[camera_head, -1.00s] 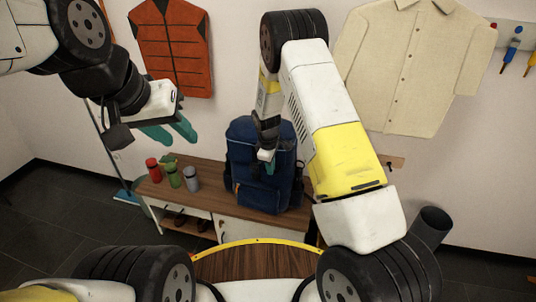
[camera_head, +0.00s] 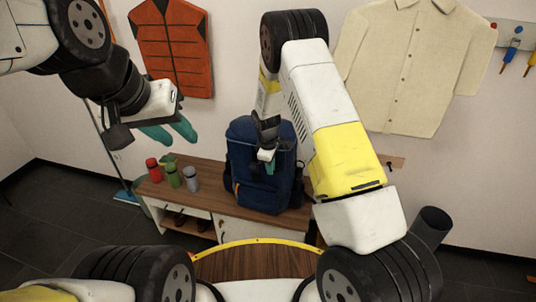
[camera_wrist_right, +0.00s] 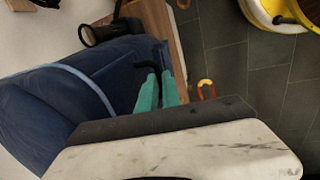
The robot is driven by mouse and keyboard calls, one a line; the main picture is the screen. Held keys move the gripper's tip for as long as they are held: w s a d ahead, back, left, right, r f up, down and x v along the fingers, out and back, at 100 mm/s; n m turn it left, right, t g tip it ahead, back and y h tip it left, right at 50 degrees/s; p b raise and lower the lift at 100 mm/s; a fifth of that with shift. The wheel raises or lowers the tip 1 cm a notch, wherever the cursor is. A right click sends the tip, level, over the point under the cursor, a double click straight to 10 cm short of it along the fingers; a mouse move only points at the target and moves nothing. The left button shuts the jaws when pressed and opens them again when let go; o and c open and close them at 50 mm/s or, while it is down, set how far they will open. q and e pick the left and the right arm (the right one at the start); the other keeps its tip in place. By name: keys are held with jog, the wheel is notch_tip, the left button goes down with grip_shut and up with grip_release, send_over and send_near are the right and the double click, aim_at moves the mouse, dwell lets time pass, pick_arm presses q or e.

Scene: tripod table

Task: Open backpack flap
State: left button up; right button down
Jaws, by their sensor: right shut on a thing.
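The blue backpack (camera_head: 282,190) stands upright on a wooden bench against the wall. It also fills the left of the right wrist view (camera_wrist_right: 35,110), with a light blue piping line across it. My right gripper (camera_head: 266,160) is at the upper front of the backpack. In the right wrist view its teal fingers (camera_wrist_right: 160,84) are close together around a dark strap or loop (camera_wrist_right: 150,65) on the backpack. How the flap sits is partly hidden by my right wrist. My left gripper (camera_head: 172,133) is empty, with its teal fingers apart, in the air left of the backpack.
A red bottle (camera_head: 152,170), a green bottle (camera_head: 173,177) and a grey bottle (camera_head: 191,179) stand left of the backpack on the bench (camera_head: 213,187). An orange vest (camera_head: 172,50) and a beige shirt (camera_head: 415,65) hang on the wall behind.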

jog(key=shift+r, duration=0.15)
dwell(0.3)
notch_tip(320, 180, up, 14)
jog(key=w+g+y, duration=0.1)
jog(key=g, duration=0.1)
jog(key=shift+w+d+g, duration=0.2)
jog(key=shift+d+g, duration=0.1)
dwell(0.4)
jog(key=c, duration=1.5)
grip_release()
jog(key=shift+w+d+r, duration=0.1)
jog(key=shift+w+r, duration=0.05)
jog(key=shift+r, duration=3.75)
